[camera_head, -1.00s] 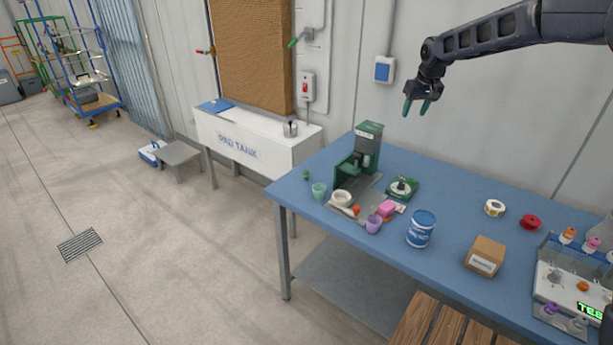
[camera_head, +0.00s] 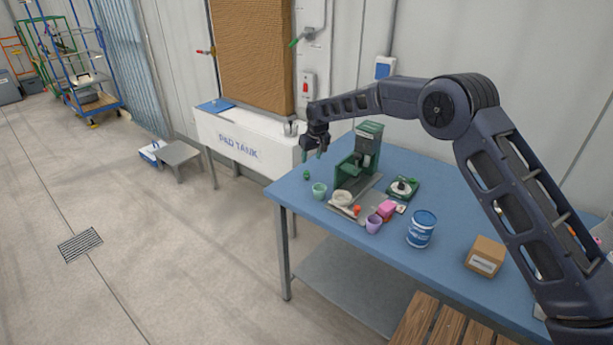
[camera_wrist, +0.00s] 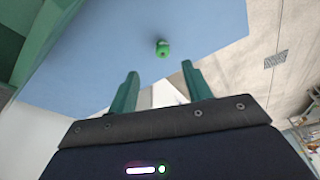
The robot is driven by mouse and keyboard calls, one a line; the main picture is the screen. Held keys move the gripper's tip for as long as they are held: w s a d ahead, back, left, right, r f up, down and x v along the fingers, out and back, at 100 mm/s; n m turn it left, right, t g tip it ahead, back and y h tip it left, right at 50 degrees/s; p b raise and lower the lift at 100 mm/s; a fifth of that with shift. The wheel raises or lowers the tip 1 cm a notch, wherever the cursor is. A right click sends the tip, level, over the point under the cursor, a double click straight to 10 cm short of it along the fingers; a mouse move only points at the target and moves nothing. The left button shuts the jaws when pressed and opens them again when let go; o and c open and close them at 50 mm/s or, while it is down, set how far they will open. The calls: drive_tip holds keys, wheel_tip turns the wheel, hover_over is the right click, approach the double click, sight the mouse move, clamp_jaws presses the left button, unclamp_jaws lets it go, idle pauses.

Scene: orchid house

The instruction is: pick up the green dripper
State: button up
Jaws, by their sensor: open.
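The green dripper (camera_head: 306,175) is a small, dark green piece on the blue bench top, near its left corner. In the wrist view the green dripper (camera_wrist: 162,48) lies ahead of the fingertips, roughly centred between them, with a gap to both. My gripper (camera_head: 313,154) is above the bench's left end, pointing down, over and slightly behind the dripper in the head view. In the wrist view my gripper (camera_wrist: 160,70) has its two green fingers apart with nothing between them.
A pale green cup (camera_head: 319,191) stands close to the dripper. A dark green machine (camera_head: 366,145) stands to its right, near my forearm. A white bowl (camera_head: 342,199), purple cup (camera_head: 374,223) and blue tub (camera_head: 421,229) stand farther right. The bench edge is close on the left.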

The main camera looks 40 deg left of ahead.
sight(307, 171)
drive_tip(key=x, duration=0.5)
drive_tip(key=shift+a+f, duration=0.2)
drive_tip(key=shift+f, duration=0.2)
drive_tip(key=shift+a+x, duration=0.15)
drive_tip(key=shift+x, duration=1.1)
drive_tip(key=shift+a+x, duration=0.15)
drive_tip(key=shift+x, duration=1.1)
drive_tip(key=shift+c, duration=0.3)
drive_tip(key=shift+r, duration=0.1)
drive_tip(key=c, duration=1)
